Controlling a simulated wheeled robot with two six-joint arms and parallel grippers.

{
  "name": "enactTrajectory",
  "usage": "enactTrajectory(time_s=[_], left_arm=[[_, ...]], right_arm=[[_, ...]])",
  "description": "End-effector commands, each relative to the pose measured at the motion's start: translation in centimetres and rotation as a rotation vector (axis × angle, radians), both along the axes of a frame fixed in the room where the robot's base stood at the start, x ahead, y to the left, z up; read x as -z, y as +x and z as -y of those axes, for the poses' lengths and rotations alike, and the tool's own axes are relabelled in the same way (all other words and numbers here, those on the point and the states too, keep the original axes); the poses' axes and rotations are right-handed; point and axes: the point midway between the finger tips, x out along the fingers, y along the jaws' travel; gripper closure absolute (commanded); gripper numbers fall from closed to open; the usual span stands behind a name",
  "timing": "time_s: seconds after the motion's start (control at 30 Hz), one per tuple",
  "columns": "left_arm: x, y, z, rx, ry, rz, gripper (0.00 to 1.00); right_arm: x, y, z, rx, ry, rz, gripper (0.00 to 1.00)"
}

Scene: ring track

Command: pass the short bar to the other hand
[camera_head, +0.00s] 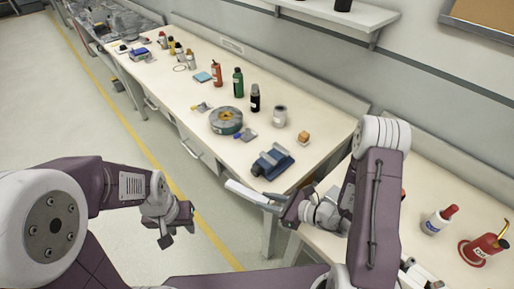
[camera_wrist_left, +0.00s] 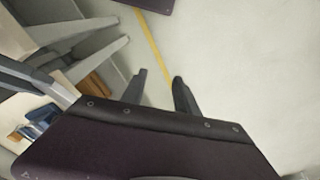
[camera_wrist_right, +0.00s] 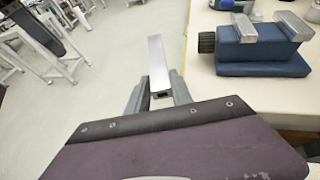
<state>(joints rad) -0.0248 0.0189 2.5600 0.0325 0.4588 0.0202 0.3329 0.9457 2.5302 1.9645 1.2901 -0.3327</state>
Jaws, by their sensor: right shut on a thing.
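The short bar (camera_head: 250,194) is a pale silver, square-section piece. My right gripper (camera_head: 283,203) is shut on one end of it, and the bar juts out to the left, past the bench's front edge. In the right wrist view the bar (camera_wrist_right: 158,62) stands between the fingers, pointing away from the camera over the floor. My left gripper (camera_head: 178,228) is open and empty, lower and to the left of the bar, with a clear gap between them. In the left wrist view its fingers (camera_wrist_left: 160,88) are apart with only floor between them.
A blue vise (camera_head: 272,162) sits at the bench's near corner, close to the bar; it also shows in the right wrist view (camera_wrist_right: 255,55). A round grey-green container (camera_head: 226,121) and several bottles stand farther along the bench (camera_head: 310,120). Open floor (camera_head: 95,135) lies left.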

Motion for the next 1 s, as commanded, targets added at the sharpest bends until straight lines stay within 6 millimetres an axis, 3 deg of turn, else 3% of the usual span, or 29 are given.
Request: enactTrajectory(time_s=[0.17, 0.5, 0.77, 0.87, 1.0], left_arm=[[0.0, 0.0, 0.0, 0.000, 0.000, 0.000, 0.64], [0.0, 0.0, 0.0, 0.000, 0.000, 0.000, 0.64], [0.0, 0.0, 0.0, 0.000, 0.000, 0.000, 0.64], [0.0, 0.0, 0.0, 0.012, 0.001, 0.000, 0.47], [0.0, -1.1, 0.1, 0.197, 0.012, -0.043, 0.47]], right_arm=[[-1.4, 1.0, -0.8, -0.142, -0.005, 0.014, 1.00], [-5.0, 3.0, -3.8, -0.594, -0.007, 0.008, 1.00], [-5.9, 3.4, -4.4, -0.694, 0.000, 0.000, 1.00], [-5.9, 3.4, -4.5, -0.695, 0.000, 0.000, 1.00], [-5.9, 3.4, -4.5, -0.694, 0.000, 0.000, 1.00]])
